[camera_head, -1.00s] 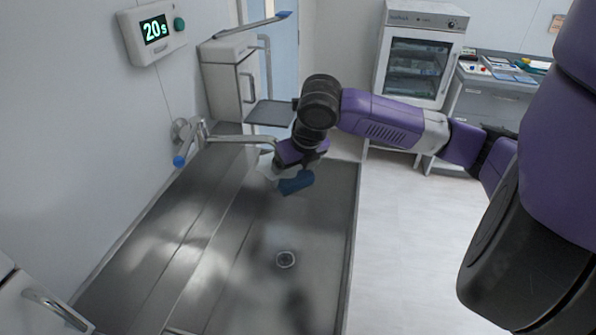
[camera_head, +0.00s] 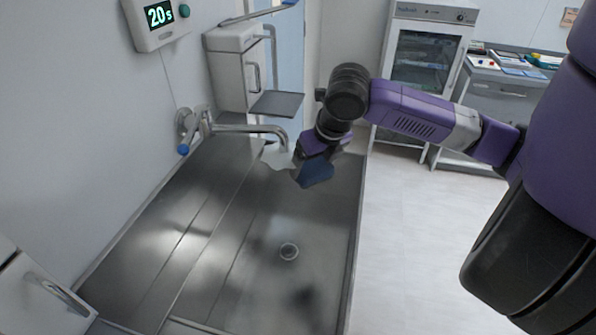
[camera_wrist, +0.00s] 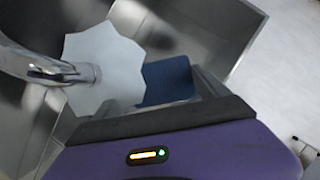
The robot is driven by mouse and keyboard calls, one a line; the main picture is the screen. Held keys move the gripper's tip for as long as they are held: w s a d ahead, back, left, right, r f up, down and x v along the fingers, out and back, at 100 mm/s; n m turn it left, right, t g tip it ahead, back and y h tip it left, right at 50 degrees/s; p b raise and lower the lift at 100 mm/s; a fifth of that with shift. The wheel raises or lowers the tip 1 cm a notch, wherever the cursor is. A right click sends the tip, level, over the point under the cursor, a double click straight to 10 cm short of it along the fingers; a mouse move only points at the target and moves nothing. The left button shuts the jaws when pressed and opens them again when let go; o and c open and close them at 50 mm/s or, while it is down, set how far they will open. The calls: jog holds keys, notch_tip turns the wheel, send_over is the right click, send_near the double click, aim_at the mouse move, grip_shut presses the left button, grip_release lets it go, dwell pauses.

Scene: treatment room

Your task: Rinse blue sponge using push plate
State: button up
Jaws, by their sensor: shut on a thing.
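My gripper (camera_head: 312,157) is shut on the blue sponge (camera_head: 316,174) and holds it above the steel basin. In the wrist view the sponge (camera_wrist: 167,80) shows beyond my purple gripper body, and part of it is hidden. The curved metal tap spout (camera_head: 252,130) ends just left of the sponge. A pale, jagged-edged shape (camera_head: 277,158) is at the spout's mouth, beside the sponge. It also shows in the wrist view (camera_wrist: 105,62). I cannot tell whether it is water or touches the sponge. A flat dark grey plate (camera_head: 277,104) stands behind the tap; it may be the push plate.
A blue-tipped tap handle (camera_head: 184,149) is at the wall. A white cabinet (camera_head: 228,72) stands behind. Clear floor lies right of the basin.

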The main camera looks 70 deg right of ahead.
aim_at(330, 168)
jog(key=shift+s+d+b, duration=0.15)
jog(key=shift+s+b, duration=0.15)
jog(key=shift+s, duration=0.8)
jog(key=shift+s+d+b, duration=0.15)
jog(key=shift+s+b, duration=0.1)
jog(key=shift+s, duration=0.8)
jog(key=s+r+p, duration=0.1)
jog(key=s+r, duration=0.3)
jog(key=s, duration=0.1)
jog(key=shift+d, duration=0.4)
dwell(0.5)
